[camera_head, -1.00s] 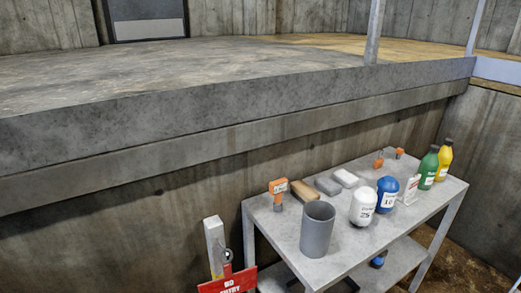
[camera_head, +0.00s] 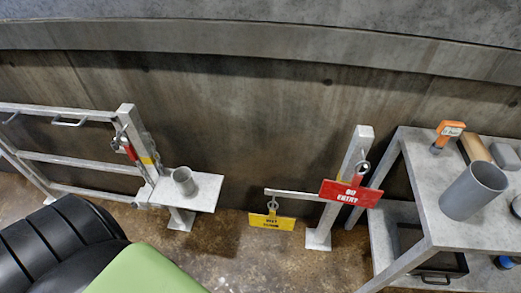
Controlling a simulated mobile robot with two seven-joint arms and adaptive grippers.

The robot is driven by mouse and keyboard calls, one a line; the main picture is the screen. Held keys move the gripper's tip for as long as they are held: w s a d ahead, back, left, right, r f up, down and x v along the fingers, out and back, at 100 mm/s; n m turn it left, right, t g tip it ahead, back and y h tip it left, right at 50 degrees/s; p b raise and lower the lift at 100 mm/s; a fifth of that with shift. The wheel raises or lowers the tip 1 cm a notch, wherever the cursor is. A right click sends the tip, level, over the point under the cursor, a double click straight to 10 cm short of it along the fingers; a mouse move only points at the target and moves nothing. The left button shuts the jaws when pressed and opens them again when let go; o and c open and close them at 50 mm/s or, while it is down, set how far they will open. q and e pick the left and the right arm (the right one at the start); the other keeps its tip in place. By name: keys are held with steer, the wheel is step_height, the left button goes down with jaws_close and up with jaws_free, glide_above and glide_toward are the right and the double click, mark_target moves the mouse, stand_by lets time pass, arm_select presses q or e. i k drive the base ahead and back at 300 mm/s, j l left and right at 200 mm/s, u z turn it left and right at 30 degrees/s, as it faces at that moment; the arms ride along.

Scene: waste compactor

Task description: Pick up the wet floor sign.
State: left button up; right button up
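The wet floor sign (camera_head: 272,221) is a small yellow plate with dark lettering. It hangs by a ring from a thin light horizontal bar (camera_head: 295,194), near the middle of the head view and low down. The bar reaches left from a pale upright post (camera_head: 345,180). A red "NO ENTRY" sign (camera_head: 349,194) hangs at the post, to the right of the yellow sign and higher. Neither of my grippers shows in the head view.
A grey table (camera_head: 420,195) at right holds a grey cup (camera_head: 472,191) and an orange-handled tool (camera_head: 447,134). At left stand a metal railing (camera_head: 70,158) and a small shelf (camera_head: 205,192) with a grey cup (camera_head: 184,181). A concrete wall (camera_head: 240,120) stands behind.

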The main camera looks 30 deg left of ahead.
mark_target(270, 221)
steer(key=u, duration=0.8)
